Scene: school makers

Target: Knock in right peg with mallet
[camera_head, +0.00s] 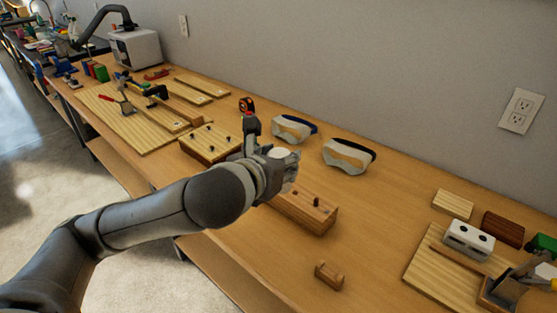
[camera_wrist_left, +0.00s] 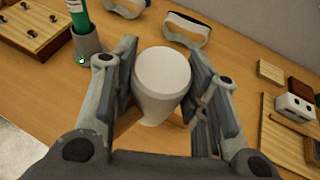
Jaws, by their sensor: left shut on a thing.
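My left gripper (camera_head: 284,165) is above the bench, just behind the wooden peg block (camera_head: 305,214). In the left wrist view its fingers (camera_wrist_left: 162,95) are shut on a pale, round-topped cylindrical thing (camera_wrist_left: 163,72). The cylinder's lower part is hidden, and I cannot tell whether it is the mallet. Its white top (camera_head: 279,153) also shows in the head view. The right peg (camera_head: 316,202) stands up from the block, and another peg (camera_head: 295,193) shows to its left. The gripper and arm hide the block's far end. My right gripper is not in view.
A small wooden piece (camera_head: 328,275) lies in front of the block. Two pairs of goggles (camera_head: 347,158) lie behind, near the wall. A pegged board (camera_head: 210,143) is at left. Bare bench lies between block and tray.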

